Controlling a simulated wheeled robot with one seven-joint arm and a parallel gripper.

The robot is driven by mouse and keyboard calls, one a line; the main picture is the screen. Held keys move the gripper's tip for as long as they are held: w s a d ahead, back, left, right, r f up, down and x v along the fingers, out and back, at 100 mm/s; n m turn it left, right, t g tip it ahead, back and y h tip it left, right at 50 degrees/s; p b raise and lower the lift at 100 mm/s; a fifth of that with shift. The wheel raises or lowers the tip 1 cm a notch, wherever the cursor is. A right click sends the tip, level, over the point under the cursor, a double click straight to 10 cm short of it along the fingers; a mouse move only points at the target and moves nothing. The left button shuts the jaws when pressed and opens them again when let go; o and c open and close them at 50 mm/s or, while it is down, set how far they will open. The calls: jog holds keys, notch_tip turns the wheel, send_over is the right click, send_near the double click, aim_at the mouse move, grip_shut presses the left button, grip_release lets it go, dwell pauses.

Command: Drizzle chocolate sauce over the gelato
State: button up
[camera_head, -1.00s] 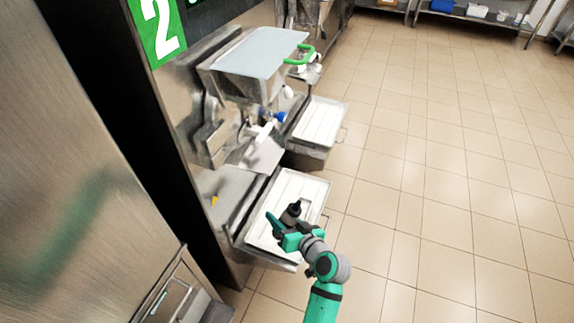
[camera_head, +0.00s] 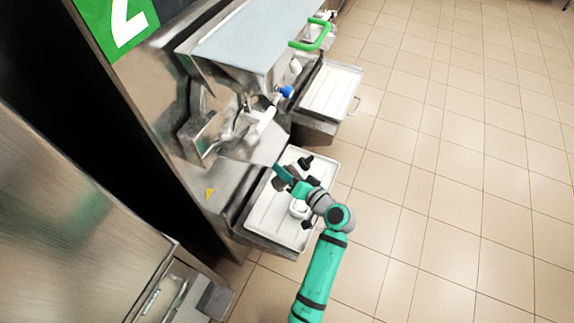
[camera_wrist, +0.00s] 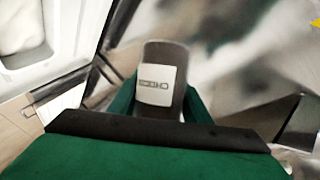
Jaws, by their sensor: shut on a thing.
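My gripper (camera_head: 284,178) is shut on a dark bottle (camera_wrist: 160,65). In the wrist view, the bottle's pale label with dark lettering faces the camera between the green fingers. In the head view, the gripper is over the left part of the white tray (camera_head: 265,217) under the machine, and the bottle is partly hidden. A small white round thing (camera_head: 298,208) is on the tray below my wrist, partly covered; I cannot tell whether it holds the gelato. A blurred white mound (camera_wrist: 22,25) shows at the wrist view's upper left. No sauce stream is visible.
The steel batch freezer (camera_head: 235,60) has a green handle (camera_head: 318,38) and a blue-tipped spout (camera_head: 286,92) above and behind my gripper. A second white tray (camera_head: 330,90) is farther back. A steel cabinet (camera_head: 75,220) stands at left. The tiled floor (camera_head: 450,190) at right is clear.

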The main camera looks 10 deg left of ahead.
aim_at(274, 185)
notch_tip(274, 185, down, 4)
jog(key=s+a+m+t+y, duration=0.15)
jog(key=m+y, duration=0.25)
jog(key=m, duration=0.6)
jog(key=shift+w+d+r+m+t, duration=0.2)
jog(key=shift+r+m+t, duration=0.3)
jog(key=shift+m, duration=0.4)
jog(key=shift+w+d+r+m+t, duration=0.2)
jog(key=shift+r+m+t, duration=0.15)
jog(key=shift+r+m, duration=0.45)
jog(key=shift+w+d+r+m+t, duration=0.2)
jog(key=shift+r+m+t, duration=0.25)
jog(key=shift+m, duration=0.55)
jog(key=shift+s, duration=0.3)
jog(key=shift+s+a, duration=0.25)
jog(key=shift+s, duration=0.55)
jog(key=shift+s+a, duration=0.3)
jog(key=shift+s, duration=0.55)
jog(key=shift+s+a, duration=0.25)
jog(key=shift+s, duration=0.55)
jog(key=shift+s, duration=0.1)
jog(key=n+g, duration=0.2)
jog(key=n, duration=0.2)
jog(key=shift+n, duration=0.3)
